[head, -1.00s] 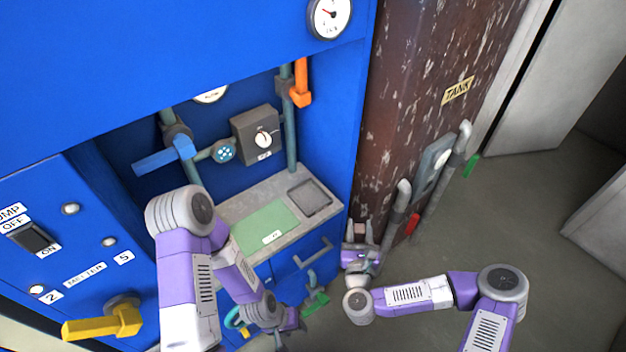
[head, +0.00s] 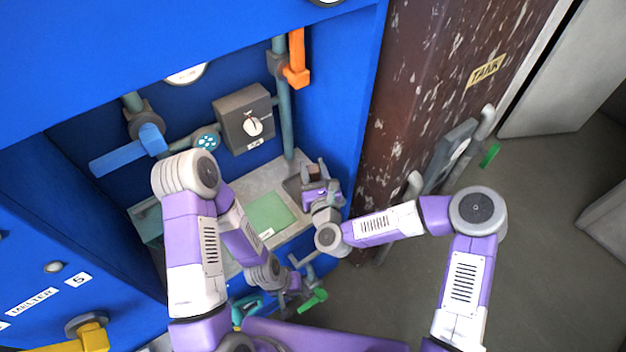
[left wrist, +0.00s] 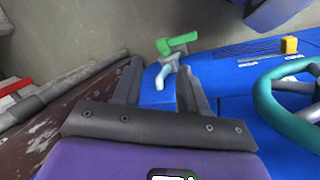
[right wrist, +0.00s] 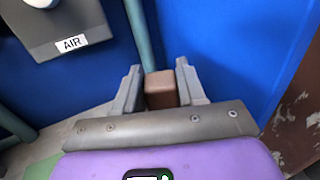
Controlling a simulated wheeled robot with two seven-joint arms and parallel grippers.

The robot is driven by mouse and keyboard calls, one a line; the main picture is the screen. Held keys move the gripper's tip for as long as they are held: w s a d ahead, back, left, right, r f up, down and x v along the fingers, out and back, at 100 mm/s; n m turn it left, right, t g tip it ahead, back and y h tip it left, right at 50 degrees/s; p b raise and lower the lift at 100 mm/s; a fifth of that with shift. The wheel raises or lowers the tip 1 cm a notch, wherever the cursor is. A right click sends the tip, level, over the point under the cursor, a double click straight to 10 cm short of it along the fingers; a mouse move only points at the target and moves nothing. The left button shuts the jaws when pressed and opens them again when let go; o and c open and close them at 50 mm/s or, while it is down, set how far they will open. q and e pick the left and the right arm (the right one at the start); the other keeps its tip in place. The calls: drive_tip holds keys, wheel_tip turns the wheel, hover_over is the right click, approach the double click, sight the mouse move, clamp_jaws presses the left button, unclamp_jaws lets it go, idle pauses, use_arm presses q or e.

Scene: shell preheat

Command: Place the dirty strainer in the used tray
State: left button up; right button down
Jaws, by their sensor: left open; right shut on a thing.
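My right gripper (head: 316,178) is shut on a brown block-like piece, which I take to be the dirty strainer (right wrist: 160,90). In the right wrist view the strainer sits between the two fingertips. I cannot read a label that marks this tray as the used one. My left gripper (head: 293,284) is open and empty, low in front of the blue cabinet. A pipe with a green handle (left wrist: 178,43) shows beyond its fingers.
A grey AIR box (head: 245,118), a vertical pipe (head: 285,110) and an orange handle (head: 297,72) are behind. The rusty tank (head: 420,90) stands at the right.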

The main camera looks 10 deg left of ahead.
sight(313, 179)
wheel_tip(313, 179, down, 4)
drive_tip(key=shift+r+b, duration=0.1)
drive_tip(key=shift+b, duration=0.55)
drive_tip(key=c, duration=0.7)
unclamp_jaws()
drive_tip(key=shift+o, duration=0.2)
